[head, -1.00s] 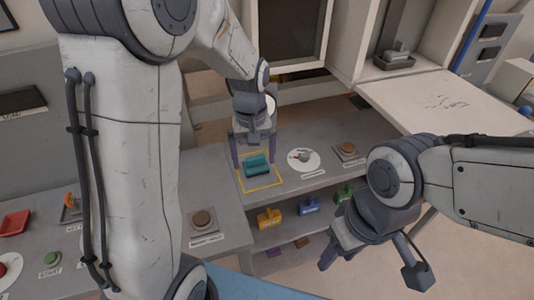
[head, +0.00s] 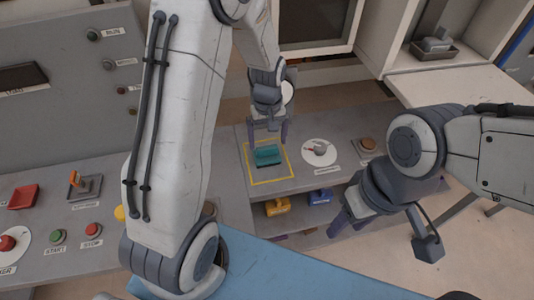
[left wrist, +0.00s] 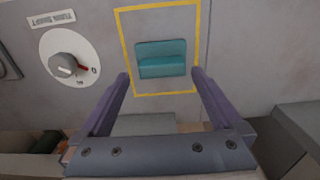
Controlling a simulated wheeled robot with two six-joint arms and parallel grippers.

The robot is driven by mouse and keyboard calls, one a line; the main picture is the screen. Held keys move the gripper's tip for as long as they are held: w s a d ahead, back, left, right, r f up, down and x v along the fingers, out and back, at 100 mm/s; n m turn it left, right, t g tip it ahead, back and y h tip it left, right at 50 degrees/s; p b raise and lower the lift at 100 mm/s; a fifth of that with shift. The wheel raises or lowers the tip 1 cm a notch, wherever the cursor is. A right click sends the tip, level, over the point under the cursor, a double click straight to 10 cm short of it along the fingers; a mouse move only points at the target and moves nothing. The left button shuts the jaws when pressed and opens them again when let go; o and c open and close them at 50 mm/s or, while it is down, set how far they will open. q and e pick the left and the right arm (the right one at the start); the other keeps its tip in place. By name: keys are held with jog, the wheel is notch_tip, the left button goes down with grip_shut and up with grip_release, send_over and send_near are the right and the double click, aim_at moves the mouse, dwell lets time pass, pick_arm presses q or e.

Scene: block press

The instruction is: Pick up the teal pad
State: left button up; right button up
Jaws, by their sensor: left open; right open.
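The teal pad (head: 268,155) lies on the grey bench top inside a yellow outlined square (head: 288,177). It also shows in the left wrist view (left wrist: 162,59), upper middle, beyond the fingertips. My left gripper (head: 268,136) is open and empty. Its two purple fingers point at the bench just behind the pad in the head view. In the left wrist view the left gripper (left wrist: 161,75) has its fingers spread wider than the pad, which is not between them. My right gripper (head: 343,222) is open and empty, right of the bench, away from the pad.
A rotary dial on a white disc (head: 320,152) and a brown round button (head: 368,145) sit right of the square. A yellow block (head: 277,207) and a blue block (head: 320,196) are on the shelf below. A control panel with start (head: 57,236) and stop (head: 93,229) buttons stands left.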

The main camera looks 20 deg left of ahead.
aim_at(267, 147)
pick_arm(q)
jog(key=shift+s+a+f, duration=0.1)
jog(key=shift+f, duration=1.8)
jog(key=c, duration=1.3)
jog(key=shift+r, duration=0.5)
jog(key=r, duration=0.2)
jog(key=d+r, duration=0.1)
jog(key=shift+d+r+b, duration=0.1)
jog(key=shift+r+b, duration=0.25)
jog(key=d+r, duration=0.2)
jog(key=d, duration=0.1)
jog(key=d+r+b, duration=0.1)
jog(key=d+r, duration=0.1)
jog(key=d, duration=0.2)
jog(key=d+r, duration=0.2)
jog(key=d, duration=0.1)
jog(key=shift+w+d+r, duration=0.2)
jog(key=shift+w+d, duration=0.05)
jog(key=shift+w, duration=0.1)
